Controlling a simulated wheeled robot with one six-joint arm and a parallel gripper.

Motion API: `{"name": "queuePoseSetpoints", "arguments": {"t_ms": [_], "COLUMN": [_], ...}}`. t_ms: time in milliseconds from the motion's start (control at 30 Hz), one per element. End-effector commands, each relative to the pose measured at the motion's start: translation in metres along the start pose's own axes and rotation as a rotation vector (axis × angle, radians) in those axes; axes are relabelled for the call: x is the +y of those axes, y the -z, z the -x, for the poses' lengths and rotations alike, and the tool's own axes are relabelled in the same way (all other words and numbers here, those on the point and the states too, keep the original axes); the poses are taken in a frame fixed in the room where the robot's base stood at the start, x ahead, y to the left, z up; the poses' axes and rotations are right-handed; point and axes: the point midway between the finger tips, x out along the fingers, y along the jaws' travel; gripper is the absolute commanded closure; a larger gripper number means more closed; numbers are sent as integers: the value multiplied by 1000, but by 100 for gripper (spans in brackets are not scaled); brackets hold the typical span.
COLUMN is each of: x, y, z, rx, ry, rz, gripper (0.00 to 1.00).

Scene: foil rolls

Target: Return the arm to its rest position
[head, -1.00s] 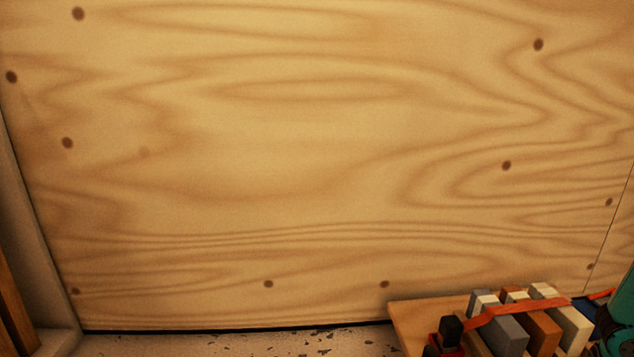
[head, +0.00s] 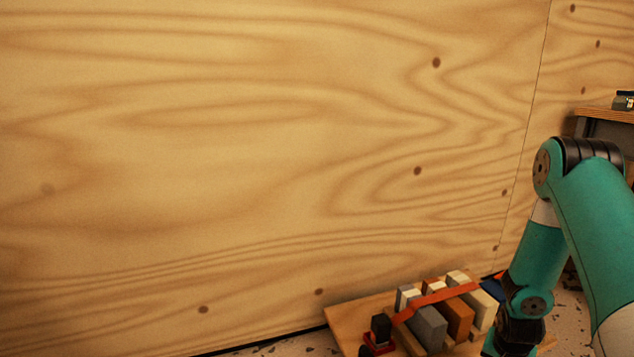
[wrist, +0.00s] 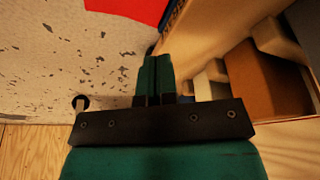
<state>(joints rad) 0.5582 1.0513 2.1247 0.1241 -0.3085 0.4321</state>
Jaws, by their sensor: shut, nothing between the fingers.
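My gripper (wrist: 155,75) is in the wrist view, its two green fingers together with nothing between them. It points over the speckled floor, beside a wooden board or box with blocks. My teal arm is at the right of the head view, bent at the elbow with the forearm hanging down. The gripper itself is not clearly seen in the head view; the lower end of the arm is beside the blocks at the bottom edge.
A wooden board (head: 343,318) carries grey, brown and cream blocks (head: 430,325) under an orange strap (head: 432,300). A plywood wall (head: 250,150) fills the background. A table (head: 605,115) stands at the far right. A red patch (wrist: 125,8) shows in the wrist view.

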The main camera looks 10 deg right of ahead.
Motion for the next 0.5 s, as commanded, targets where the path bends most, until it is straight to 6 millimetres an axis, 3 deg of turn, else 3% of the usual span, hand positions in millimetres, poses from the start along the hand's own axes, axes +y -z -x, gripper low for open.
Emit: {"name": "queuePoseSetpoints", "arguments": {"t_ms": [200,500], "x": [0,0], "y": [6,6], "z": [19,18], "rx": [0,0], "ry": [0,0], "rz": [0,1], "gripper": [100,100]}}
